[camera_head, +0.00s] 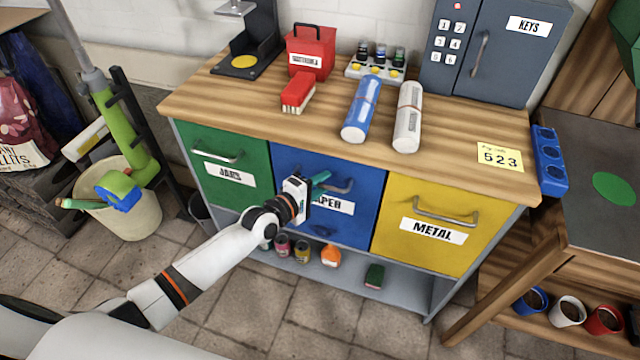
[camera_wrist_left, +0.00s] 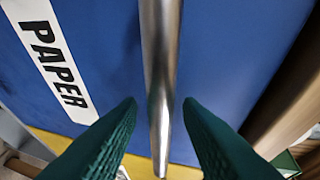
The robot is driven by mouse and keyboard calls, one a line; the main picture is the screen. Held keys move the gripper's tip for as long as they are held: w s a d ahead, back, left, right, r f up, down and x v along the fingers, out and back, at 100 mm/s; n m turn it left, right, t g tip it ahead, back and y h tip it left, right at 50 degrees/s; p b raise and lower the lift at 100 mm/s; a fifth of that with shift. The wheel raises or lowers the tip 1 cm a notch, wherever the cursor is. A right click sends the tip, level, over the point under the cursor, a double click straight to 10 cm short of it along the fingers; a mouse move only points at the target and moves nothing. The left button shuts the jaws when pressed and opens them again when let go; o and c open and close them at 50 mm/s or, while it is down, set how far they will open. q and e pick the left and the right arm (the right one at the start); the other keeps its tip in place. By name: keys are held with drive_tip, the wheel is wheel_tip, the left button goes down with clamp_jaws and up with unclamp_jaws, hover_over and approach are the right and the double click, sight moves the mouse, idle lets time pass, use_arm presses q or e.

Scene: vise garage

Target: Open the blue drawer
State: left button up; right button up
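The blue drawer (camera_head: 348,222) is the middle one of three in the cabinet and looks shut, flush with its neighbours. It bears a white PAPER label (camera_wrist_left: 50,60) and a metal bar handle (camera_head: 341,187). My left gripper (camera_head: 322,177) is in front of the drawer at the left part of the handle, hiding part of the label. In the left wrist view the handle (camera_wrist_left: 161,80) runs between the two green fingers, which stand apart on either side with gaps to the bar. My right gripper is not in view.
A green drawer (camera_head: 230,168) lies to the left and a yellow METAL drawer (camera_head: 430,250) to the right. A blue can (camera_head: 361,110) and a white can (camera_head: 407,117) lie on the wooden top (camera_head: 270,125). Bottles stand on the shelf below. The floor in front is clear.

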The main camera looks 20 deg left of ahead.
use_arm(q)
drive_tip(key=shift+c, duration=0.5)
clamp_jaws()
drive_tip(key=shift+s, duration=0.15)
